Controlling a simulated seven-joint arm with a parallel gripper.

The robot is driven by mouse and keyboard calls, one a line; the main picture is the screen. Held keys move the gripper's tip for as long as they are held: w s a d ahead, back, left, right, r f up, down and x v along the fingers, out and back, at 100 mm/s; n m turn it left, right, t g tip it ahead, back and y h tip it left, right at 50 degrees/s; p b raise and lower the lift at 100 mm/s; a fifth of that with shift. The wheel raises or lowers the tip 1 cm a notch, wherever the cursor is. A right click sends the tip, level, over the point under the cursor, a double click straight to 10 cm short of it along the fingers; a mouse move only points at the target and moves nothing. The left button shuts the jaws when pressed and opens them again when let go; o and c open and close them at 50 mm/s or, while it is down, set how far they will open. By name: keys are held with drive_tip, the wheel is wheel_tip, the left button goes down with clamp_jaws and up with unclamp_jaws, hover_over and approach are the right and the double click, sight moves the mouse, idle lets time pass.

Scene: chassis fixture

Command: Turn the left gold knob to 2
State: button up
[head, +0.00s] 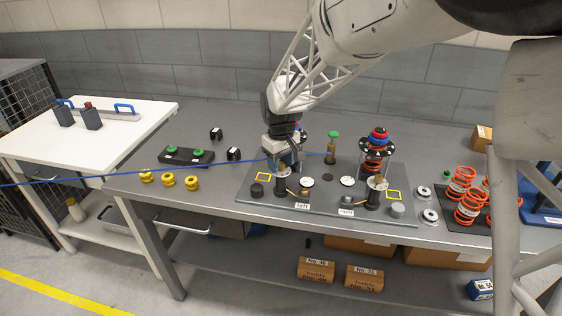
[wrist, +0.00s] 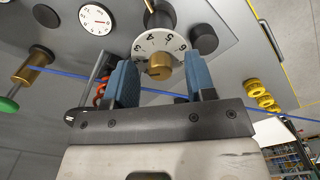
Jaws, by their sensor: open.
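In the wrist view, the gold knob (wrist: 159,67) sits at the middle of a white numbered dial (wrist: 149,45). Several digits show along its rim, with 3, 4, 5 and 6 readable. Where the knob points is unclear. My gripper (wrist: 161,79) is open, with one blue finger on each side of the knob. I cannot tell whether either finger touches it. In the head view, my gripper (head: 284,167) is over the left part of the grey fixture plate (head: 325,209), behind the "left" label (head: 303,206). It hides the knob there.
A green-topped gold post (head: 332,149) and a red-and-blue stack (head: 377,137) stand to the right. Orange springs (head: 465,190) stand far right.

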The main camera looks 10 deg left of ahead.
sight(281, 164)
drive_tip(key=shift+r, duration=3.9)
